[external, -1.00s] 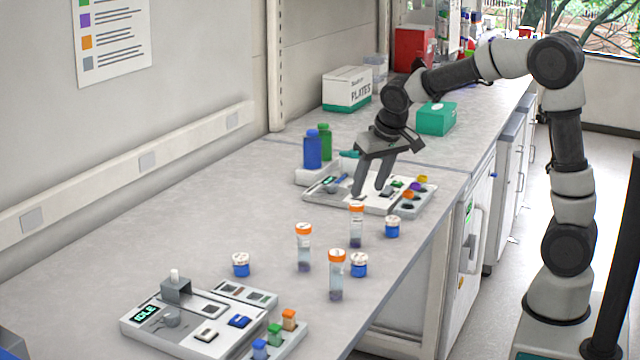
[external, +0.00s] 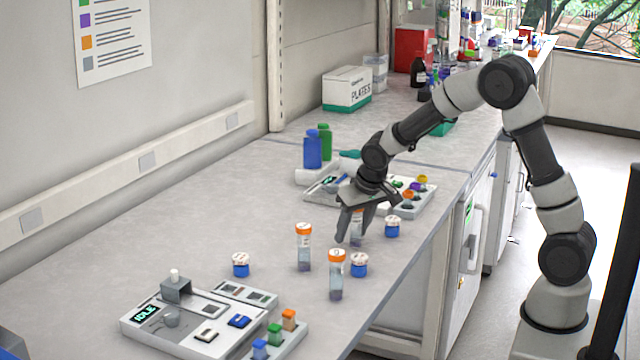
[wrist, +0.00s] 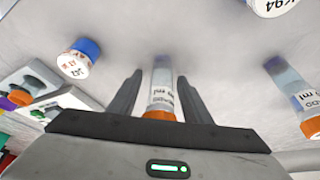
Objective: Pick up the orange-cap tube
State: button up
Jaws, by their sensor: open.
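Another orange-cap tube (wrist: 302,108) is off to the right in the wrist view.
Small blue-and-white jars stand close by, at right (external: 392,227), near the front tube (external: 359,265) and at left (external: 240,265). A device with a rack (external: 410,212) lies behind the gripper. Another device (external: 180,335) is at the front left. The bench's left middle is clear.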

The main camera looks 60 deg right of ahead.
jog(key=shift+w+f, duration=0.1)
jog(key=shift+f, duration=0.15)
jog(key=c, duration=1)
jog(key=shift+c, duration=0.2)
jog(key=shift+r, duration=0.1)
